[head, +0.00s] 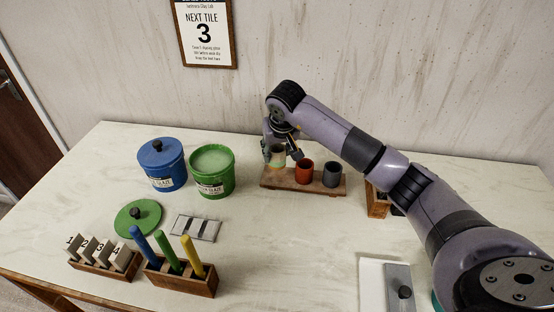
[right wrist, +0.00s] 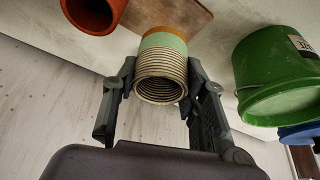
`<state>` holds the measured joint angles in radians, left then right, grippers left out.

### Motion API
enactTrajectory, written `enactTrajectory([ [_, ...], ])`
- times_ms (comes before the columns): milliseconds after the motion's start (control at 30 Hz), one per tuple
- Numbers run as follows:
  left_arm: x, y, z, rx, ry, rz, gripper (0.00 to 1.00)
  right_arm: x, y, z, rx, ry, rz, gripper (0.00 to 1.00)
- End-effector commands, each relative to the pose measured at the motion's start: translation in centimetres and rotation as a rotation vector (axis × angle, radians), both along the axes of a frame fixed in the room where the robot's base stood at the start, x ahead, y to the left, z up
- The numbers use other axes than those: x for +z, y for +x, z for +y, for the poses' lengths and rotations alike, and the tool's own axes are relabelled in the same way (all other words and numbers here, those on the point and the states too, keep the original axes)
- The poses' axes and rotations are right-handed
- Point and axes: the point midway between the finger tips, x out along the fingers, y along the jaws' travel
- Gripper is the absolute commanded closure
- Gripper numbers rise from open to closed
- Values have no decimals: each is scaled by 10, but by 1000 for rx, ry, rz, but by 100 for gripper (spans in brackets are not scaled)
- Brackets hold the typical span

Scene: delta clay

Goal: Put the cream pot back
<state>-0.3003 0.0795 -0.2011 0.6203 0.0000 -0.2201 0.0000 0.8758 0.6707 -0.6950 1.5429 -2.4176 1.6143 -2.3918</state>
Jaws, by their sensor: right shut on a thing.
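The cream pot (head: 277,157) is at the left end of the wooden board (head: 305,186). In the right wrist view the pot (right wrist: 161,72) shows a ribbed cream body, a pale green band and an orange-brown end. My right gripper (head: 283,156) is shut on it, with one finger on each side. The pot looks upright, and I cannot tell whether its base touches the board. A red pot (head: 304,171) and a dark grey pot (head: 332,174) stand on the board to its right. My left gripper is not in view.
An open green glaze bucket (head: 212,172) stands left of the board, beside a lidded blue bucket (head: 163,166). A green lid (head: 138,218), a tile rack (head: 104,260) and a wooden block with coloured sticks (head: 180,276) are nearer. The table middle is clear.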

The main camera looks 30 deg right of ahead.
Motion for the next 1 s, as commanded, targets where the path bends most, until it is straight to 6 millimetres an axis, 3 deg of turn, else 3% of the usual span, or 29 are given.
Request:
enactTrajectory([
  [167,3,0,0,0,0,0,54,-11,0,0,0,1,0,90],
  [400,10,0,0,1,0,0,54,-43,-1,1,0,1,2,90],
  [800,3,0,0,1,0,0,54,-50,0,0,0,-1,-2,90],
  [833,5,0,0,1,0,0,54,-49,0,0,0,0,-1,59],
  [1000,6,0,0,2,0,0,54,-49,0,0,0,0,-1,47],
])
